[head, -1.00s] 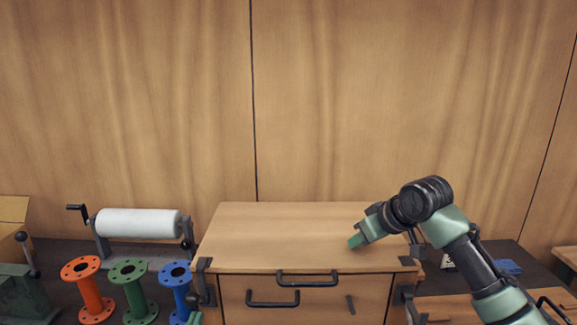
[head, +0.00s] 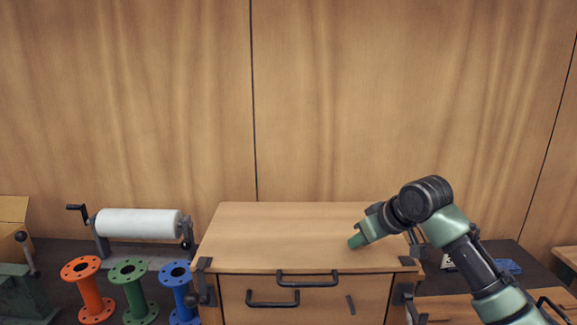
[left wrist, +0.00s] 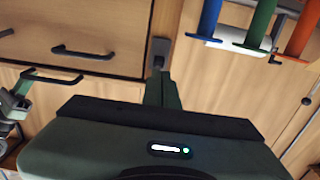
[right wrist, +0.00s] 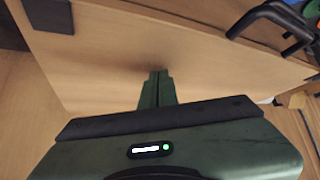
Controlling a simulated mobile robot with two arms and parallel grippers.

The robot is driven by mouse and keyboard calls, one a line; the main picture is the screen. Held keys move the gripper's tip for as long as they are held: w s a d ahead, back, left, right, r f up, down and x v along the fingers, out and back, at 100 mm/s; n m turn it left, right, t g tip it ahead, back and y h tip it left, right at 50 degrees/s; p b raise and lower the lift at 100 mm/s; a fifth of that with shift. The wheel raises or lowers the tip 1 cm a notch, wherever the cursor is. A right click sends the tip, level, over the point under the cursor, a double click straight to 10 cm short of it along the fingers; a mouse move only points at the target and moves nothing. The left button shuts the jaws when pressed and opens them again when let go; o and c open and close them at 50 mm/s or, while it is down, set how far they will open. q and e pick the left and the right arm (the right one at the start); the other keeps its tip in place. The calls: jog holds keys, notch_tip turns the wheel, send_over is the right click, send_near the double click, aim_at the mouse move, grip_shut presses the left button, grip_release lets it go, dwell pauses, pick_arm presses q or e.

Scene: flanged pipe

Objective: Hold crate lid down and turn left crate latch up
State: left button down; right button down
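The wooden crate lid (head: 265,235) lies flat and looks closed on the crate (head: 235,310). My right gripper (head: 357,241) points down at the lid's right part, its tips at or just above the surface. Its fingers are together in the right wrist view (right wrist: 157,88), with nothing between them. The left crate latch (head: 206,296), dark with a round knob, is on the crate's left front corner, its knob pointing left. In the left wrist view, my left gripper (left wrist: 160,82) has its fingers together close to the dark latch part (left wrist: 160,48); contact is unclear. The head view does not show this gripper.
Orange (head: 90,290), green (head: 134,293) and blue (head: 182,293) flanged pipes stand left of the crate. A white roll (head: 138,223) on a stand is behind them. The lid handle (head: 307,281) and crate handle (head: 272,302) stick out in front.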

jog(key=shift+f, duration=0.15)
notch_tip(320, 180, up, 8)
jog(key=p, duration=0.8)
jog(key=shift+p, duration=0.3)
